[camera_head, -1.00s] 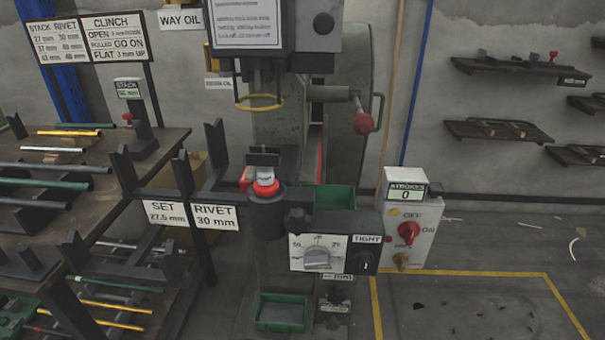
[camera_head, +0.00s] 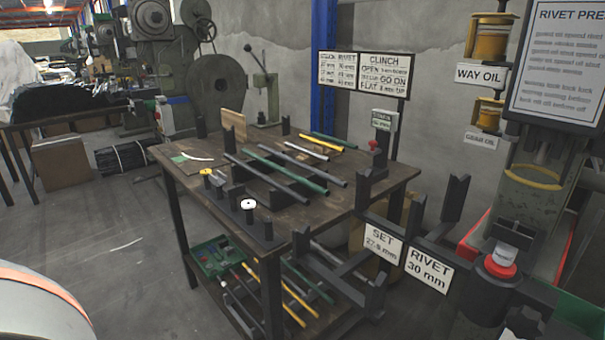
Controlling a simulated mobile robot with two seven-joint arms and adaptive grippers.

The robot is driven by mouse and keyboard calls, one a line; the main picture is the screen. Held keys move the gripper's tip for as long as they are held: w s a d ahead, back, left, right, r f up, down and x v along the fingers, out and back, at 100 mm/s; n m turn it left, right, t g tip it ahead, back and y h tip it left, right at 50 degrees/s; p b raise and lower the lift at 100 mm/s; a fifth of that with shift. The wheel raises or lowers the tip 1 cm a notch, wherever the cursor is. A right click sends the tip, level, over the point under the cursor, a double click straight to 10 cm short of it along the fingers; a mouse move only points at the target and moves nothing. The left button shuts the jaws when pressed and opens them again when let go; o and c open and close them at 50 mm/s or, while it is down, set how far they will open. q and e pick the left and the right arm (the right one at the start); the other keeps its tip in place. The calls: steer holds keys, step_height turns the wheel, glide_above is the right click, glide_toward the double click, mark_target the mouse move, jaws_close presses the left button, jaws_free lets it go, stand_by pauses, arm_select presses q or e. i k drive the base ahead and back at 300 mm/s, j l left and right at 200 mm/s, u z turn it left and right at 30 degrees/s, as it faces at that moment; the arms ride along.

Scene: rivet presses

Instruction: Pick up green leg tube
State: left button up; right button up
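A long green tube (camera_head: 290,167) lies across the rack on top of the dark work table (camera_head: 190,186), between grey tubes. A second, shorter-looking green tube (camera_head: 335,140) lies behind it near the back edge, close to a yellow tube (camera_head: 322,143). Another green tube (camera_head: 308,281) lies on the shelf below, partly hidden by the table frame. I cannot tell which of them is the leg tube meant. Neither of my grippers shows in the head view.
The rivet press (camera_head: 535,190) stands right of the table, with a black forked support (camera_head: 455,200) between them. A green bin (camera_head: 212,258) sits on the lower shelf. Small spools (camera_head: 249,205) stand at the table's front edge. Open floor (camera_head: 130,250) lies left of the table.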

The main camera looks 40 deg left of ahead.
mark_target(312, 187)
steer(key=j+z, duration=0.2)
steer(key=j, duration=0.65)
steer(key=k+j+z, duration=0.1)
steer(key=j+z, duration=0.15)
steer(key=j, duration=0.55)
